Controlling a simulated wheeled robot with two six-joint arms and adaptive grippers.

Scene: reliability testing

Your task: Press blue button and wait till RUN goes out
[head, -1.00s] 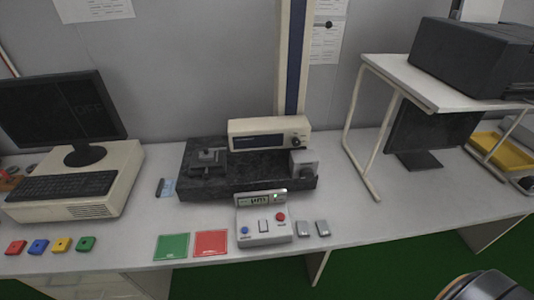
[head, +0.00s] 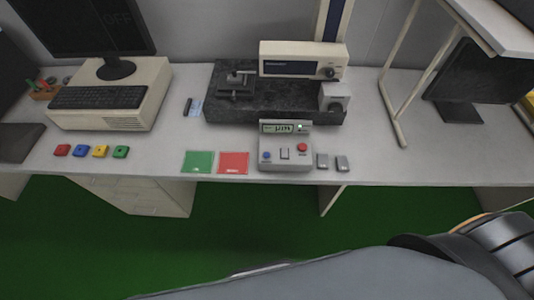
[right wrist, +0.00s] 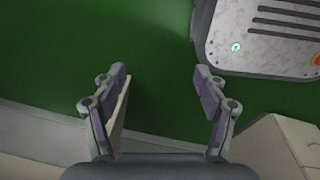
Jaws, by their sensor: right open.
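The grey control box (head: 286,163) stands at the front edge of the desk in the head view. The small blue button (head: 267,155) is on its left side and a red button (head: 302,147) on its right. Its display (head: 285,128) shows dark characters, with a small light at the right end; I cannot read the word RUN. My right gripper (right wrist: 160,78) is open and empty over the green floor in the right wrist view; the box and button are not in that view. In the head view my arm crosses the bottom, away from the box. My left gripper is not in view.
A dark stone plate (head: 220,106) with a cream instrument (head: 303,60) stands behind the box. Green (head: 198,162) and red (head: 233,163) cards lie to its left, two small grey blocks (head: 332,162) to its right. Several coloured blocks (head: 91,151) lie farther left.

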